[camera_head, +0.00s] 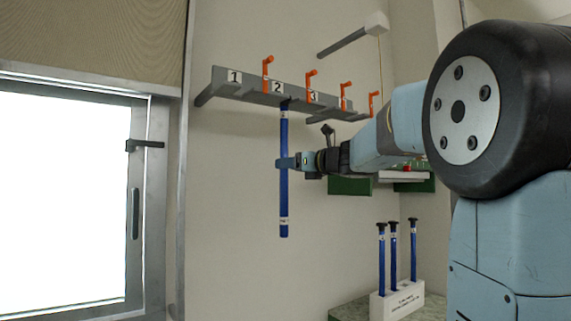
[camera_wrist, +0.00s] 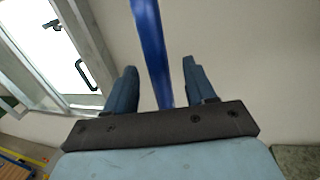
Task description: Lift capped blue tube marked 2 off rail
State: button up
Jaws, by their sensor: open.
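A long blue tube (camera_head: 284,196) hangs upright from the grey rail (camera_head: 252,90) on the wall, below the plate marked 2. White labels show near its top and bottom. Its top end is dark where it meets the rail. My gripper (camera_head: 283,163) is at about the tube's mid-length in the head view. In the wrist view, the tube (camera_wrist: 151,45) passes between the two open fingers of my gripper (camera_wrist: 157,85). Wall-coloured gaps show on both sides of the tube there, so the fingers look apart from it.
Orange hooks (camera_head: 267,66) stand along the rail beside the number plates. A white block (camera_head: 397,303) on a counter at lower right holds several dark-capped blue tubes (camera_head: 393,250). A grey rod (camera_head: 342,42) sticks out above the rail.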

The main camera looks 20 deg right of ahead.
jog(key=x, duration=0.4)
jog(key=shift+w+a+f, duration=0.2)
jog(key=shift+w+f, duration=0.05)
jog(key=shift+w, duration=0.1)
jog(key=shift+c, duration=0.4)
grip_shut()
jog(key=shift+r, duration=0.15)
